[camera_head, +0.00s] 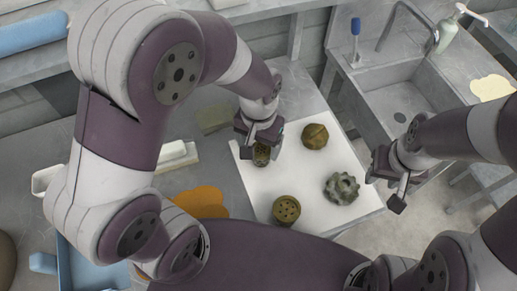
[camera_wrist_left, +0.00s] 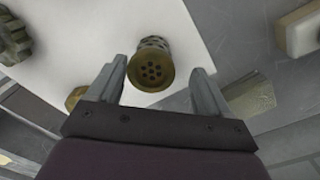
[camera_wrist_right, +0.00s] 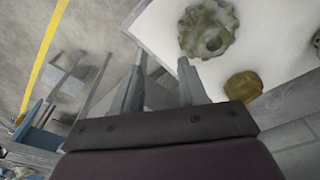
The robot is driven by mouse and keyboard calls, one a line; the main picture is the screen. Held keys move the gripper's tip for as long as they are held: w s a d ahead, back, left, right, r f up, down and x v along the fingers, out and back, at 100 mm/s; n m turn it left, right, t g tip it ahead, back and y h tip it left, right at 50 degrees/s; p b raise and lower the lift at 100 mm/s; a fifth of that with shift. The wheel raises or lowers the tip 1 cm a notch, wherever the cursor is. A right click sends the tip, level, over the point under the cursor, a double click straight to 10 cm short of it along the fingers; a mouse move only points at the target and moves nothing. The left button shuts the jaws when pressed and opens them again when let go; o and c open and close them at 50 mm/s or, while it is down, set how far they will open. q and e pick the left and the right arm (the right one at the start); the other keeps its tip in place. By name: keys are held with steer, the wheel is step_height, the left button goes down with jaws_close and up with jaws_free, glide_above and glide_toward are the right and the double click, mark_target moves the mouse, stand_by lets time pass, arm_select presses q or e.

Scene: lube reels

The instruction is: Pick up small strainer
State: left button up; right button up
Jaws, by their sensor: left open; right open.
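The small strainer (camera_head: 261,157), a short brass-coloured cylinder with a perforated end, stands on the white sheet beneath my left gripper (camera_head: 260,140). In the left wrist view the strainer (camera_wrist_left: 151,72) shows between the two spread fingers of my left gripper (camera_wrist_left: 159,72), with a gap on each side. I cannot tell how far the fingertips are above it. My right gripper (camera_head: 399,190) is open and empty, off the right edge of the sheet. Its spread fingers (camera_wrist_right: 160,60) also show in the right wrist view.
On the white sheet (camera_head: 310,175) also lie a brass faceted cap (camera_head: 315,136), a dark gear (camera_head: 341,188) and a round perforated brass part (camera_head: 286,210). A sink (camera_head: 395,100) is at the back right. An orange flat shape (camera_head: 202,202) lies left of the sheet.

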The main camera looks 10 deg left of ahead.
arm_select(q)
steer(key=shift+s+d+f, duration=0.25)
steer(key=shift+d+f, duration=0.1)
steer(key=shift+f, duration=0.2)
steer(key=shift+s+d+f, duration=0.25)
steer(key=shift+d+f, duration=0.05)
steer(key=shift+f, duration=0.2)
steer(key=shift+w+a+f, duration=0.1)
steer(key=shift+w+a, duration=0.1)
steer(key=shift+a, duration=0.05)
steer(key=shift+c, duration=0.9)
steer(key=shift+a, duration=0.1)
steer(key=c, duration=1)
steer(key=shift+s+d, duration=0.1)
steer(key=shift+d, duration=0.1)
